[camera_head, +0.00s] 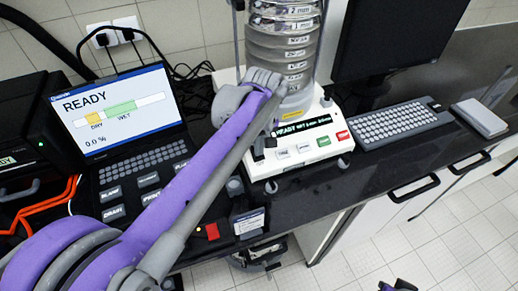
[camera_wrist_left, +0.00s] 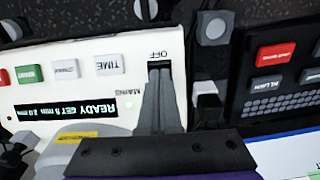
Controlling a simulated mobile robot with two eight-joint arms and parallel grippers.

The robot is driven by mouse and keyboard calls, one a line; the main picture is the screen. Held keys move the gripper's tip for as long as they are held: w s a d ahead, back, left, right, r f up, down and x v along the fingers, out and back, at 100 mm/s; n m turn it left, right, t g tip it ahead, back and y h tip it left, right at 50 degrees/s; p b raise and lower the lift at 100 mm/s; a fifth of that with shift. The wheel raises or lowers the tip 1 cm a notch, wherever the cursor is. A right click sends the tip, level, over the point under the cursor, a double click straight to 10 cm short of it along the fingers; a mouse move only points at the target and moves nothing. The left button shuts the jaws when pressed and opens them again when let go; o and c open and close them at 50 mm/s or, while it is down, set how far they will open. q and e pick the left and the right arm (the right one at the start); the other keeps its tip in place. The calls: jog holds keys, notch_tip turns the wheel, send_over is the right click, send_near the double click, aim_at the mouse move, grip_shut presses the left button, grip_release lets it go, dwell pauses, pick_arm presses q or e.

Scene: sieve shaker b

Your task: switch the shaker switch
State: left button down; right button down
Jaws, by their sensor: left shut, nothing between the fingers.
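The sieve shaker has a white base (camera_head: 318,150) with a stack of clear round sieves (camera_head: 285,45) on it. In the left wrist view its panel (camera_wrist_left: 120,75) appears upside down, and the mains switch (camera_wrist_left: 159,66) is a small dark slot beside the words OFF and MAINS. My left gripper (camera_wrist_left: 160,82) is shut and empty, its fingertips at the switch's near edge; I cannot tell if they touch. In the head view my left gripper (camera_head: 269,142) is at the left end of the panel, and my arm hides the switch. A dark and purple part of my right arm shows at the bottom edge.
A laptop (camera_head: 115,110) reading READY stands left of the shaker. A keyboard (camera_head: 395,123) and a dark monitor (camera_head: 395,40) are on the right. Orange cables (camera_head: 40,203) run at far left.

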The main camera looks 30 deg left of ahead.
pick_arm(q)
jog(key=shift+f, duration=0.35)
jog(key=shift+f, duration=0.25)
jog(key=shift+s, duration=0.1)
jog(key=shift+r, duration=0.15)
jog(key=shift+w+a+r, duration=0.3)
jog(key=shift+w+a, duration=0.25)
